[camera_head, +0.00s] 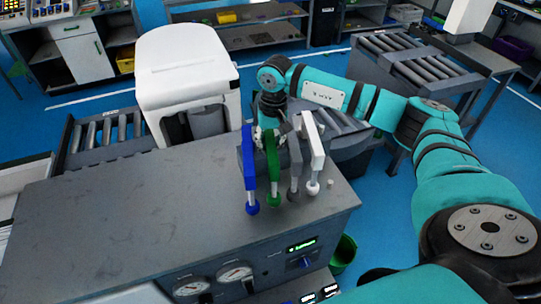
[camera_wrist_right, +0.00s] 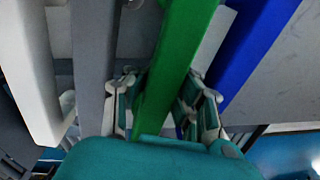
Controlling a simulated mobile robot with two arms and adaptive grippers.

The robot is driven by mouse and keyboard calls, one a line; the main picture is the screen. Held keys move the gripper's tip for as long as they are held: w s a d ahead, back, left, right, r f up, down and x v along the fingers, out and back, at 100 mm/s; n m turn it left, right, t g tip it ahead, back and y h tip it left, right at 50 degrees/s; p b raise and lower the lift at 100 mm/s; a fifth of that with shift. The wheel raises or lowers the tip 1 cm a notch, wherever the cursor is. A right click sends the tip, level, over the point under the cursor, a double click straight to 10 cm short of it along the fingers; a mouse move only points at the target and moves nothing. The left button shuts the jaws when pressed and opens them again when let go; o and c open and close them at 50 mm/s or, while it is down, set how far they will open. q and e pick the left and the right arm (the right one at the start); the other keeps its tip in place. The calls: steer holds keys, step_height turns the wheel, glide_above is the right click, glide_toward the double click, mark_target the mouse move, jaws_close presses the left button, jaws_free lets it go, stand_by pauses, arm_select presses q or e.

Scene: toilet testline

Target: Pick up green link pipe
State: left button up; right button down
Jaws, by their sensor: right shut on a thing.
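The green link pipe (camera_head: 272,167) stands upright in a row on the grey bench top, between a blue pipe (camera_head: 249,168) on its left and a grey pipe (camera_head: 295,165) on its right. A white pipe (camera_head: 314,150) is at the right end of the row. My right gripper (camera_head: 268,135) reaches in from behind the row and is shut on the upper part of the green pipe. In the right wrist view the green pipe (camera_wrist_right: 178,65) runs between the two fingers (camera_wrist_right: 160,103). My left gripper is not in view.
The grey bench top (camera_head: 130,215) is clear to the left of the row. A white toilet (camera_head: 187,75) stands behind the bench. Gauges and a lit display (camera_head: 301,246) are on the front. A green bin (camera_head: 343,254) is at the right. A roller conveyor (camera_head: 415,62) stands at the back right.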

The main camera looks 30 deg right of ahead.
steer(key=shift+r, duration=0.1)
stand_by(0.6)
steer(key=shift+r, duration=0.3)
step_height(320, 180, up, 9)
steer(key=b, duration=0.3)
steer(key=shift+f, duration=0.2)
steer(key=shift+r, duration=0.65)
step_height(320, 180, up, 4)
steer(key=p, duration=0.3)
steer(key=shift+r, duration=0.25)
